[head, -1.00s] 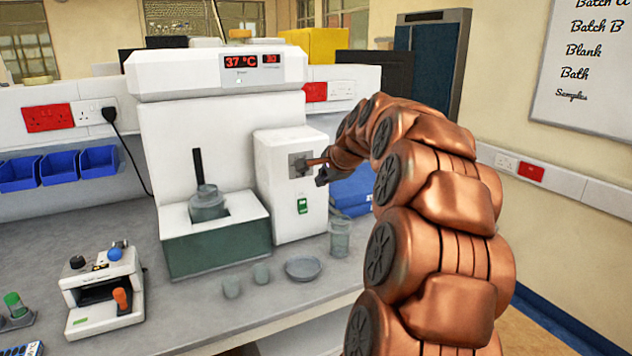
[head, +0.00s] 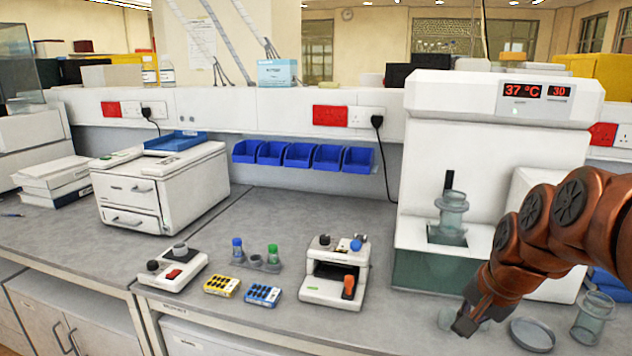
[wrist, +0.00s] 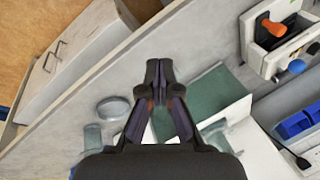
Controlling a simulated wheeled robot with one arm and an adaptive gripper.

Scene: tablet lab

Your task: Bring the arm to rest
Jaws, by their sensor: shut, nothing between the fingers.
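My gripper (head: 466,322) hangs at the lower right in the head view, above the bench front in front of the white 37 °C machine (head: 500,95). In the wrist view my gripper (wrist: 160,72) has its fingertips together, with nothing between them. My copper-coloured arm comes in from the right edge and hides part of the machine. The gripper looks apart from the bench, but the exact height is hard to tell.
A shallow dish (head: 532,335) and a glass beaker (head: 593,318) stand right of my gripper. A white device with an orange lever (head: 349,287) stands to its left. A glass vessel (head: 452,213) sits in the machine. Blue bins (head: 300,156) hang on the wall.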

